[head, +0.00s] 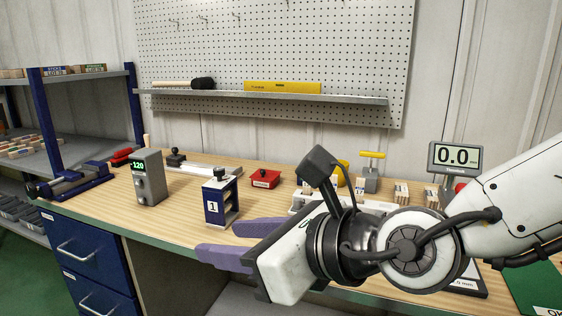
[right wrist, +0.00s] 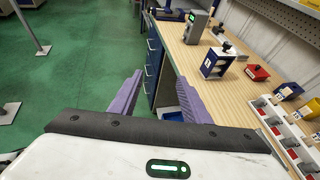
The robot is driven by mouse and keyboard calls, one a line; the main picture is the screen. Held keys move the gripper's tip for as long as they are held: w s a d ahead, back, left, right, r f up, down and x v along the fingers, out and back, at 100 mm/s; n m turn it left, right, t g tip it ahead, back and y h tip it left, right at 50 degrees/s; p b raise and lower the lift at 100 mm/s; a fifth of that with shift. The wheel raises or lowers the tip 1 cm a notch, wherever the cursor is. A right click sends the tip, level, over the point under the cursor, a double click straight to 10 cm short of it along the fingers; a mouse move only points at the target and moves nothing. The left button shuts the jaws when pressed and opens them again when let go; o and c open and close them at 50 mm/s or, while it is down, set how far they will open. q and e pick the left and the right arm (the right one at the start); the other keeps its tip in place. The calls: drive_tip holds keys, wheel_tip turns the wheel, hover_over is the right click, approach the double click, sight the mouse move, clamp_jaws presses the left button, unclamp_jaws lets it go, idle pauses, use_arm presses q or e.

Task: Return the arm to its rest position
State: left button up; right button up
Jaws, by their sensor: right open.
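My right gripper (head: 218,240) reaches in from the right in the head view, its purple fingers pointing left over the front edge of the workbench. It also shows in the right wrist view (right wrist: 160,76), where the two fingers stand apart with nothing between them. My right arm (head: 520,205) comes in from the right edge and hides part of the bench's right side. My left gripper and arm are in neither view.
The wooden workbench (head: 185,217) holds a blue block marked 1 (head: 221,200), a grey device reading 120 (head: 148,178), a red box (head: 265,178) and a scale display (head: 455,157). Blue drawers (head: 85,246) stand at the left. Green floor (right wrist: 75,50) in front is mostly open.

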drive_tip(key=w+d+r+m+t, duration=0.3)
drive_tip(key=w+d+r, duration=0.2)
drive_tip(key=d+r, duration=0.25)
drive_tip(key=s+a+f+m+g+y, duration=0.3)
drive_tip(key=s+a+f+m+y, duration=0.15)
drive_tip(key=a+f+m, duration=0.7)
drive_tip(key=d+f+m+t+h, duration=0.1)
drive_tip(key=d+f+m+h, duration=0.1)
drive_tip(key=d+f+m, duration=0.55)
drive_tip(key=w+d+f+m+t+h, duration=0.1)
drive_tip(key=d+f+m+h, duration=0.25)
drive_tip(key=f, duration=0.65)
drive_tip(key=d+f+m+t+h, duration=0.1)
drive_tip(key=d+f+m+h, duration=0.1)
drive_tip(key=d+f+m, duration=0.5)
drive_tip(key=s+d+f+m+g+h, duration=0.3)
drive_tip(key=s+d+f+m+h, duration=0.35)
drive_tip(key=s+d+f, duration=1.4)
drive_tip(key=w+a+m, duration=0.1)
drive_tip(key=a+m, duration=0.2)
drive_tip(key=a, duration=0.3)
drive_tip(key=w+a+m+y, duration=0.1)
drive_tip(key=a+m, duration=0.1)
drive_tip(key=a, duration=0.3)
drive_tip(key=shift+w+a+f+m, duration=0.25)
drive_tip(key=shift+a+m, duration=0.15)
